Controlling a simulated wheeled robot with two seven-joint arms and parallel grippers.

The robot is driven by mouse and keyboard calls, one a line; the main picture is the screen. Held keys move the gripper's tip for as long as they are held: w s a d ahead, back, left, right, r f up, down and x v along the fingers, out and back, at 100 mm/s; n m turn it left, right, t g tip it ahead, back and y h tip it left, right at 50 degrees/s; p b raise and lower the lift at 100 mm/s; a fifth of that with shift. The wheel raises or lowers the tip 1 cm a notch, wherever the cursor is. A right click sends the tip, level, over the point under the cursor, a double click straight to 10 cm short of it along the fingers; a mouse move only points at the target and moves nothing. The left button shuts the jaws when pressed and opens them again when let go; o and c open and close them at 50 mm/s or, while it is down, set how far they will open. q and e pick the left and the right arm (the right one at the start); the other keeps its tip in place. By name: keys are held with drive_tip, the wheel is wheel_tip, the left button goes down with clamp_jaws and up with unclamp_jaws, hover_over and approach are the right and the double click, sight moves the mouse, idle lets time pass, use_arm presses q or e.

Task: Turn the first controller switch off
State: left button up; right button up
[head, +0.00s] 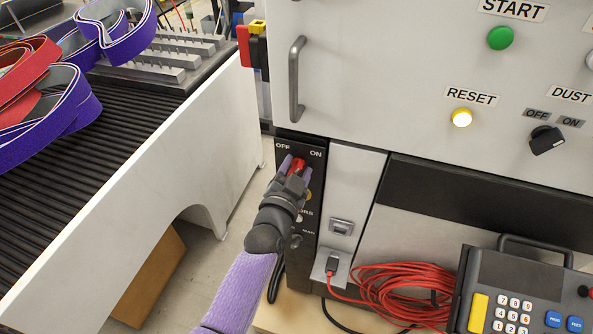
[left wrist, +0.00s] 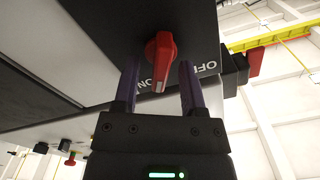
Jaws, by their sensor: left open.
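The red rotary switch (head: 297,163) sits on the dark controller panel (head: 318,142), below the labels OFF and ON. In the left wrist view the red switch knob (left wrist: 160,50) shows a white mark at its lower end, beside the partly hidden ON label (left wrist: 159,86); OFF (left wrist: 205,69) is to its right. My left gripper (head: 296,172) is at the switch, its purple fingers spread. In the left wrist view the open gripper (left wrist: 159,80) has a finger on each side of the knob, with gaps visible; contact is not shown. My right gripper is not in view.
A black roller conveyor (head: 90,160) with white sides stands at the left, with purple and red belts on it. The grey cabinet (head: 390,90) carries a handle (head: 296,80) and buttons. A red cable coil (head: 400,290) and a keypad unit (head: 520,290) lie at lower right.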

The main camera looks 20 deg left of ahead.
use_arm(q)
clamp_jaws()
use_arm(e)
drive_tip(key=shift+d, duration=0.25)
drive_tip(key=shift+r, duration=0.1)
use_arm(q)
drive_tip(key=shift+r+n, duration=0.1)
drive_tip(key=shift+n, duration=0.7)
drive_tip(key=n+p, duration=0.1)
drive_tip(key=n, duration=0.2)
drive_tip(key=shift+a, duration=0.15)
drive_tip(key=n, duration=0.3)
drive_tip(key=shift+a+n+p, duration=0.15)
drive_tip(key=shift+n+p, duration=0.15)
drive_tip(key=shift+n, duration=0.1)
drive_tip(key=shift+a+n, duration=0.1)
drive_tip(key=shift+n, duration=1.5)
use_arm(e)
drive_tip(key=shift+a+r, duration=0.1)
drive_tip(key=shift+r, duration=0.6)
use_arm(q)
drive_tip(key=shift+n, duration=0.3)
